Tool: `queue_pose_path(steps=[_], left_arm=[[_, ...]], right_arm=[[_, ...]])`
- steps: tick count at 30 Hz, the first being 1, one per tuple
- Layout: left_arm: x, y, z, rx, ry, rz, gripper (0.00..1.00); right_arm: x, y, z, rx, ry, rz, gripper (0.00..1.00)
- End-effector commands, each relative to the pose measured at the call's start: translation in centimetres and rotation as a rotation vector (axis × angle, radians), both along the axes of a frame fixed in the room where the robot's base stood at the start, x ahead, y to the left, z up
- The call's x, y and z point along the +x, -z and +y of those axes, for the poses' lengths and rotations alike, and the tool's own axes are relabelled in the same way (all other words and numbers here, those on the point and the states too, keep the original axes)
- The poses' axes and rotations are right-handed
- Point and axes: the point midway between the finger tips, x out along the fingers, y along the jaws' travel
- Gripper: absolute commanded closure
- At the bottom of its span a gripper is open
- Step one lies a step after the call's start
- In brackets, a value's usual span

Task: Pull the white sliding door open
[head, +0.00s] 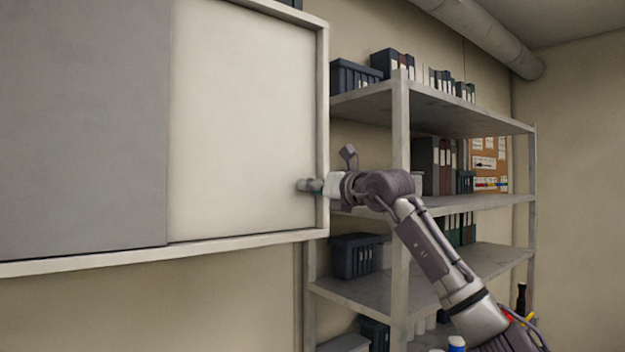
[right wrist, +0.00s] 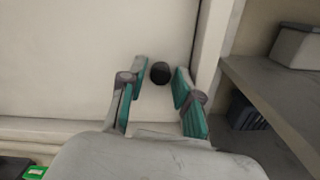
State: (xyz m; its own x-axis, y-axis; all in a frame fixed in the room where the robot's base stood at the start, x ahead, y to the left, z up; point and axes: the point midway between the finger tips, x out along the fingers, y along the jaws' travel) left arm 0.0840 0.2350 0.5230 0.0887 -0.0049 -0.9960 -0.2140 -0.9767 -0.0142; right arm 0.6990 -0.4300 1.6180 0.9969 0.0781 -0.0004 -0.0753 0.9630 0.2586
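The white sliding door (head: 240,115) fills the right half of a wall cabinet in the head view. Its right edge meets the cabinet frame, and a grey panel (head: 80,120) covers the left half. In the right wrist view the white door (right wrist: 90,60) carries a round dark finger hole or knob (right wrist: 160,72) near its right edge. My right gripper (head: 308,185) is at the door's lower right. In the right wrist view its teal-padded fingers (right wrist: 162,84) are apart, one on each side of the dark round spot. I cannot tell whether they touch the door. My left gripper is not in view.
The cabinet frame (head: 323,120) stands just right of my gripper. A metal shelf unit (head: 400,130) with binders and dark bins is to the right, close to my right arm. The wall below the cabinet (head: 160,305) is bare.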

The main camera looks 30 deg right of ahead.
Motion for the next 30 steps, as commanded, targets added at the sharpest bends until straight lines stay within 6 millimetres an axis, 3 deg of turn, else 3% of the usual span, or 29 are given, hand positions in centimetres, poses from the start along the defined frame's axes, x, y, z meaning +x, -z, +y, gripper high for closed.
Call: queue_pose_path(steps=[10, 16, 30], left_arm=[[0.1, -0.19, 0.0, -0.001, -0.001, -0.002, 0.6], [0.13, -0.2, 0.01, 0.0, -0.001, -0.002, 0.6], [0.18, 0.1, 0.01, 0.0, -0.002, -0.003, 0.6]], right_arm=[[0.42, 0.09, 0.06, -0.001, 0.0, 0.0, 0.67], [0.41, 0.07, 0.04, -0.001, 0.0, 0.0, 1.0], [0.37, 0.11, 0.42, 0.0, -0.002, -0.001, 1.0]])
